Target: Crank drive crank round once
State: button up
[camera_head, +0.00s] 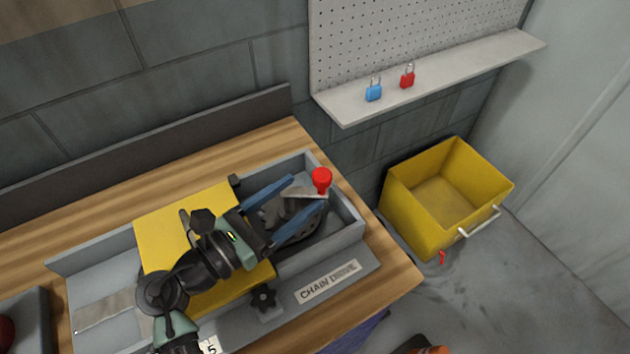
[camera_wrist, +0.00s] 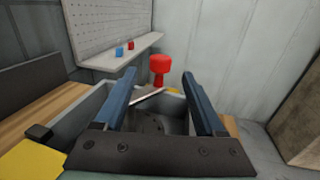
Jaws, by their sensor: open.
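The drive crank has a red knob (camera_head: 321,178) on a light metal arm (camera_head: 303,193), at the right end of the grey chain drive housing (camera_head: 352,233). In the wrist view the red knob (camera_wrist: 160,66) stands upright beyond my fingertips, between them in the picture. My gripper (camera_head: 308,199) is open, with its two blue fingers spread over the housing's right end. It also shows in the wrist view (camera_wrist: 158,82). The knob is not between the pads as far as I can see. The crank's hub is partly hidden by my fingers.
A yellow cover (camera_head: 165,235) lies over the housing's middle, partly behind my arm. A black star knob (camera_head: 263,297) is at its front. A blue padlock (camera_head: 374,91) and red padlock (camera_head: 407,77) stand on the wall shelf. A yellow bin (camera_head: 405,205) is on the floor at right.

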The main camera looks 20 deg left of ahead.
jog(key=v, duration=0.6)
jog(key=shift+s, duration=0.3)
jog(key=shift+a, duration=0.15)
